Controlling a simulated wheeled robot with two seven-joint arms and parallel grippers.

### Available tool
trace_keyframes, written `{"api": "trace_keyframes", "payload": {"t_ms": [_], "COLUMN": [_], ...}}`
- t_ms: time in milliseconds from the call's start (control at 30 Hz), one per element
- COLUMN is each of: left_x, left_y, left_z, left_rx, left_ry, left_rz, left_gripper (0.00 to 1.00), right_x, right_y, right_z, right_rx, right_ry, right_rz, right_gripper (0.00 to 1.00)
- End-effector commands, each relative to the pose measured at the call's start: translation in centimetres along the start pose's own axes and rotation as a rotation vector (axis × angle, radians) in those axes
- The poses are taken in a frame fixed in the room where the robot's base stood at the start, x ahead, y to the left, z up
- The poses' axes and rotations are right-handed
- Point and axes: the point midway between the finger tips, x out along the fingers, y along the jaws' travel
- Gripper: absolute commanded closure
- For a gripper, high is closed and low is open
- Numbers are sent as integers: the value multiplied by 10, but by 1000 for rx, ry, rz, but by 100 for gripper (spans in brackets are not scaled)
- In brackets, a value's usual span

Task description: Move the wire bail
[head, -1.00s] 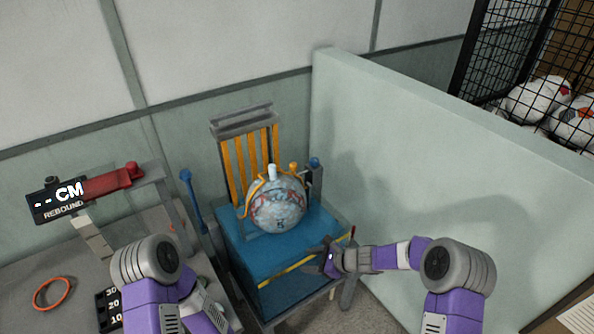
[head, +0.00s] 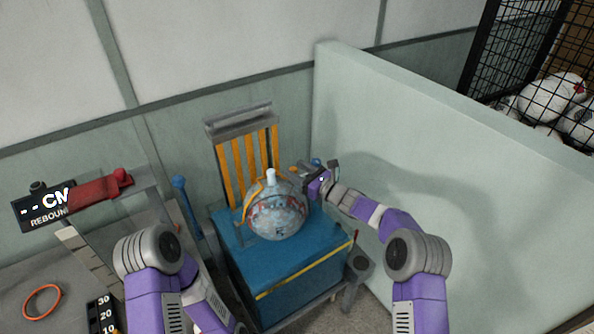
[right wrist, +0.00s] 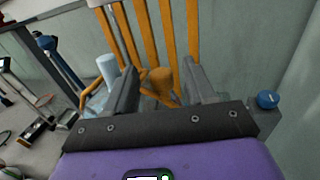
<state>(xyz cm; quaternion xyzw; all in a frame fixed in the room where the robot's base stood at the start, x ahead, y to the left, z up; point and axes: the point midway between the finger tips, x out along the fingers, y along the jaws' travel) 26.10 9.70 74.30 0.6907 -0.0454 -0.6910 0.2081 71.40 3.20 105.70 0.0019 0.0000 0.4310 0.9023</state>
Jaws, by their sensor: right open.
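The wire bail (head: 247,207) is an orange-yellow bent wire arching around the marbled ball (head: 277,213), which sits on the blue press block. An orange knob shows in the head view (head: 295,170) at the bail's upper right. In the right wrist view an orange knob (right wrist: 157,80) appears between the finger lines, with orange wire (right wrist: 93,93) curving off to the left. My right gripper (head: 316,172) is open, at the right upper side of the ball near the knob; its fingers (right wrist: 162,80) do not visibly pinch anything. My left arm is at lower left; its gripper is out of sight.
A white peg (head: 271,176) stands at the ball's top. Orange slats (head: 248,152) rise behind. A blue-capped post (right wrist: 268,99) is close to the right gripper. A pale partition (head: 430,150) borders the right side; a blue lever (head: 184,205) stands left.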

Motion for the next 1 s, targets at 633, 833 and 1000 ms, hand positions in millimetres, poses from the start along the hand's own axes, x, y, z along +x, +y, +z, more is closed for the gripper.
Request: {"api": "trace_keyframes", "payload": {"t_ms": [633, 833, 1000], "left_x": [0, 0, -1], "left_y": [0, 0, 0], "left_z": [0, 0, 0], "left_rx": [0, 0, 0], "left_ry": [0, 0, 0], "left_rz": [0, 0, 0], "left_gripper": [100, 100, 100], "right_x": [6, 6, 6], "right_y": [0, 0, 0], "right_z": [0, 0, 0], "right_rx": [0, 0, 0], "right_ry": [2, 2, 2], "right_rz": [-1, -1, -1], "right_gripper": [82, 100, 100]}}
